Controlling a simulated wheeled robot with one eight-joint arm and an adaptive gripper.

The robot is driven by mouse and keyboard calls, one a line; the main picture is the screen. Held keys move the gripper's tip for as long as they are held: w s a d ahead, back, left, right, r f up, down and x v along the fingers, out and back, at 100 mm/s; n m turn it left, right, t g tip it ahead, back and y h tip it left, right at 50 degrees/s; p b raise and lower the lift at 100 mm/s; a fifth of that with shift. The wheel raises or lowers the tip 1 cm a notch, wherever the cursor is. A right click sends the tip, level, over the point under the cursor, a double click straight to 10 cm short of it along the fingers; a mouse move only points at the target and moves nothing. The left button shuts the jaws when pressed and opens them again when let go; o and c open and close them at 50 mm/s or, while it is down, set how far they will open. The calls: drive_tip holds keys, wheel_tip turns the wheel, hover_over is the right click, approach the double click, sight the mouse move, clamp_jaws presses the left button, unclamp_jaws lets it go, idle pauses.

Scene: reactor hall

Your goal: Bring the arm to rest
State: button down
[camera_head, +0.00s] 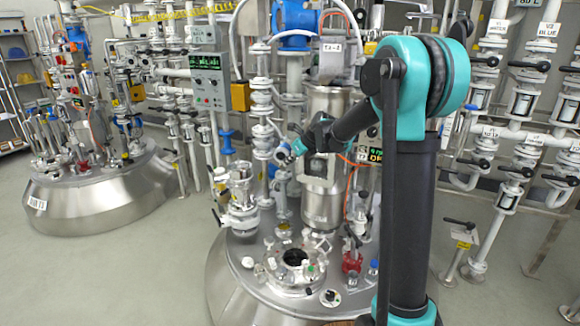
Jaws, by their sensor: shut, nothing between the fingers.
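My arm (408,190) rises as a dark column at the right of the middle, with a teal elbow (425,75) at the top. From there the dark forearm (355,122) slopes down and left to a teal wrist (300,146). My gripper (283,155) is small at its left end, shut and empty, in front of the pipework and above the reactor lid. Its fingers are hard to make out against the fittings behind.
A steel reactor lid (240,285) with an open round port (294,258) lies below the gripper. A metal cylinder (325,190) and valves stand close behind the wrist. Another reactor (100,195) is at the left. Pipes fill the right side. Grey floor (120,275) is clear at the front left.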

drive_tip(key=s+d+f+n+h, duration=0.2)
drive_tip(key=s+d+f+n, duration=0.2)
drive_tip(key=s+n, duration=0.5)
drive_tip(key=s+d+f+n+g+h, duration=0.1)
drive_tip(key=s+d+f+n, duration=0.4)
drive_tip(key=s, duration=1.2)
drive_tip(key=s+d+f+n+h, duration=0.3)
drive_tip(key=s+d+f+n, duration=0.2)
drive_tip(key=s+d+n, duration=0.5)
drive_tip(key=s+n, duration=0.2)
drive_tip(key=s, duration=0.1)
drive_tip(key=shift+d+n+g, duration=0.4)
